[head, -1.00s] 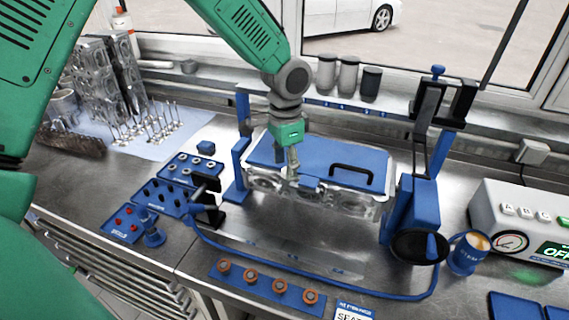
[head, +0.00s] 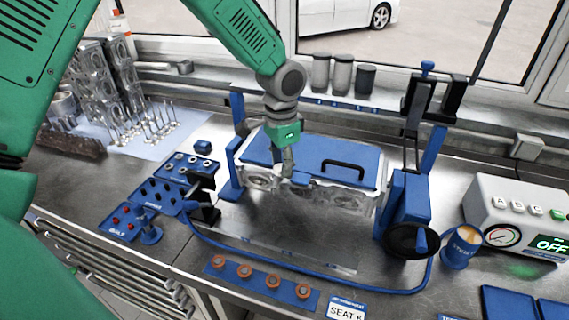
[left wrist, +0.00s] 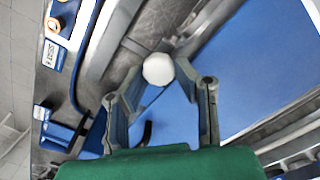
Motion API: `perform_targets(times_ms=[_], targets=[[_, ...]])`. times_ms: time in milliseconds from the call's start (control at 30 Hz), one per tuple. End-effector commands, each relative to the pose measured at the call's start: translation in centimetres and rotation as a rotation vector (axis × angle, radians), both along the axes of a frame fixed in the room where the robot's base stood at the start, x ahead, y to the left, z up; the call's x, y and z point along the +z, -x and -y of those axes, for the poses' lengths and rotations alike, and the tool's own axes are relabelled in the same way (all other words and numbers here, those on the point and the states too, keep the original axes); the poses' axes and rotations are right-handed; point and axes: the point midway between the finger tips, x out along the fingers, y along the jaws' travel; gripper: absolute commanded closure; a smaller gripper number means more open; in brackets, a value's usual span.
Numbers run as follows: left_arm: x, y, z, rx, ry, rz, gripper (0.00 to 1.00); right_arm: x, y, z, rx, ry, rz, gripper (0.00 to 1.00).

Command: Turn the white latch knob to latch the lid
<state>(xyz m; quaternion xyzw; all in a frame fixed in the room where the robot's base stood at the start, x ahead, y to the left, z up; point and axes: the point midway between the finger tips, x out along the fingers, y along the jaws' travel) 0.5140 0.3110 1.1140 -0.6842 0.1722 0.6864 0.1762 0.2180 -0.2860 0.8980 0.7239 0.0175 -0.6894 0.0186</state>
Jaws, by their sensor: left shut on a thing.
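The blue lid (head: 262,150) with a black handle (head: 345,166) lies closed over a clear-sided box holding metal parts. The round white latch knob (left wrist: 158,69) shows between my left fingertips in the left wrist view. My left gripper (head: 288,168) points down at the lid's front edge, beside a small blue tab (head: 301,180). It is shut on the knob, which the fingers hide in the head view. How far the knob is turned cannot be told. My right gripper is not in view.
Blue posts flank the box, with a black handwheel (head: 411,240) at the right. A blue hose runs along the front. A strip with orange rings (head: 262,285), a cup (head: 461,246) and a control box (head: 515,215) stand around it. Parts trays are at the left.

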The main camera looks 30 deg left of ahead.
Motion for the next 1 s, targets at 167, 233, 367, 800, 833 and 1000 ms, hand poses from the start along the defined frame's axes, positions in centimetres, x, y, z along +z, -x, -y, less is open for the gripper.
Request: perform_targets(times_ms=[167,233,367,800,833,1000], targets=[[-0.05,0.10,-0.13,0.102,-0.001,-0.001,1.00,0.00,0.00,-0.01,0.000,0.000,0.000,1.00],[-0.04,0.12,-0.13,0.158,-0.003,-0.001,1.00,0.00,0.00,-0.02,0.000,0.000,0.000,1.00],[-0.03,0.12,-0.10,0.276,-0.002,0.000,1.00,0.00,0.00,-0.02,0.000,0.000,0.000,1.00],[-0.08,0.20,0.09,0.696,0.002,0.003,1.00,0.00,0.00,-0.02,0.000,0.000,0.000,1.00],[-0.08,0.20,0.11,0.723,0.001,0.003,1.00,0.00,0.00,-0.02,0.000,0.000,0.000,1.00],[-0.11,0.22,0.18,0.885,0.003,0.003,1.00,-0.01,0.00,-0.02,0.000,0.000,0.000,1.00]])
